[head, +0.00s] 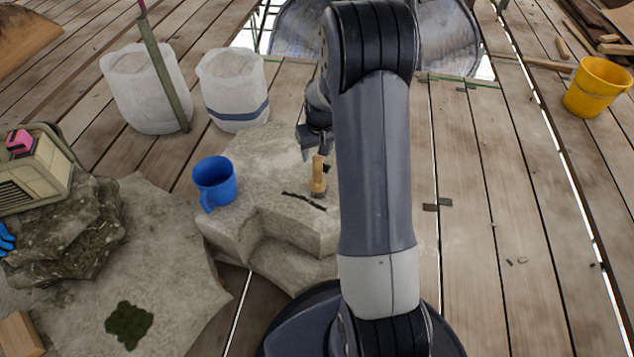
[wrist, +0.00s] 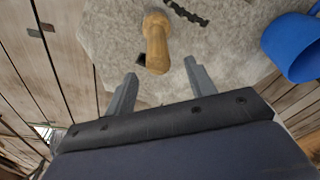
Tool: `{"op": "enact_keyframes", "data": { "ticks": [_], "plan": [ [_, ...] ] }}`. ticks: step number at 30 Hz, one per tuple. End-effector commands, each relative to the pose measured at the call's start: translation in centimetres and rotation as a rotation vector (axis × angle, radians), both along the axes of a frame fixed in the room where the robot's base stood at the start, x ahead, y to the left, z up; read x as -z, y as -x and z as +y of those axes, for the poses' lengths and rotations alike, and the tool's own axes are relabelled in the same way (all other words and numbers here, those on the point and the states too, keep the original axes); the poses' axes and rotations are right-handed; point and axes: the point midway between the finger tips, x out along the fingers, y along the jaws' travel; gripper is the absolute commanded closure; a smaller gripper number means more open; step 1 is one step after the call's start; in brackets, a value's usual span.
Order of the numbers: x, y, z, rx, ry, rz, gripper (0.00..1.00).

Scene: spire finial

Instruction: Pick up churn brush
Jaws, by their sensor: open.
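The churn brush (head: 318,178) stands on a pale stone block, with a light wooden handle up and a darker lower end. In the wrist view the brush (wrist: 156,45) appears as a rounded wooden handle, ahead of and between the two fingers. My gripper (head: 318,150) is just above and behind the brush in the head view, partly hidden by my arm. In the wrist view my gripper (wrist: 160,80) is open, with its fingers apart and nothing held. I cannot tell whether a finger touches the brush.
A blue mug (head: 214,183) stands left of the brush on the stone block (head: 262,205). A thin dark twig-like strip (head: 303,200) lies beside the brush. Two white sacks (head: 235,88) stand behind. A yellow bucket (head: 598,88) is far right. The planks at right are mostly clear.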

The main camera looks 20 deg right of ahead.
Motion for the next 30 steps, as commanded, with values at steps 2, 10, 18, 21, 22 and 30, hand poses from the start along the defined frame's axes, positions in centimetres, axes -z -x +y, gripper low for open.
{"op": "enact_keyframes", "data": {
  "ticks": [2, 10, 18, 21, 22, 30],
  "plan": [
    [1.2, -0.1, 0.0, 0.0, -0.001, 0.001, 0.48],
    [3.8, 0.1, 0.0, 0.001, -0.001, 0.001, 0.48],
    [6.6, -0.2, 0.0, 0.001, -0.001, 0.0, 0.48],
    [6.5, -0.2, 0.0, 0.001, -0.001, 0.0, 0.48],
    [6.5, -0.2, 0.0, 0.001, -0.001, 0.0, 0.48],
    [6.4, -0.2, 0.0, 0.001, -0.001, 0.0, 0.66]
  ]
}}
